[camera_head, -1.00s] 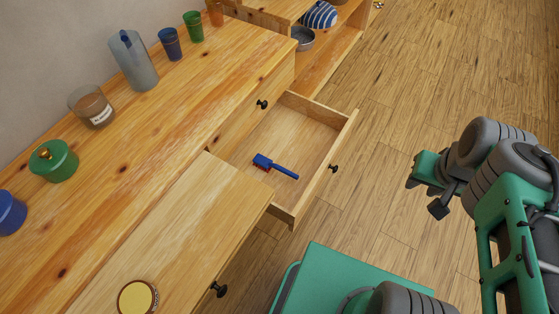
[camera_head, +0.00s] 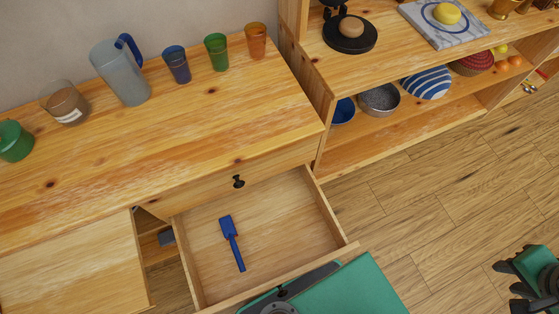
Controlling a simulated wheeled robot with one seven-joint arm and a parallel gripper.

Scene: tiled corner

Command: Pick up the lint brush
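A blue lint brush (camera_head: 232,243) lies in the open drawer (camera_head: 310,228) of the wooden dresser, left of the drawer's middle. Its wide head points to the back and its handle to the front. My gripper (camera_head: 515,280) is partly in view at the lower right edge, over the floor, well away from the drawer and the brush. Its fingers are cut off or unclear, so I cannot tell whether it is open.
My green base (camera_head: 350,290) is close to the drawer's front. A pitcher (camera_head: 122,75), cups (camera_head: 216,52) and a candle jar (camera_head: 64,103) stand on the dresser top. A shelf with bowls (camera_head: 379,99) stands at the back right.

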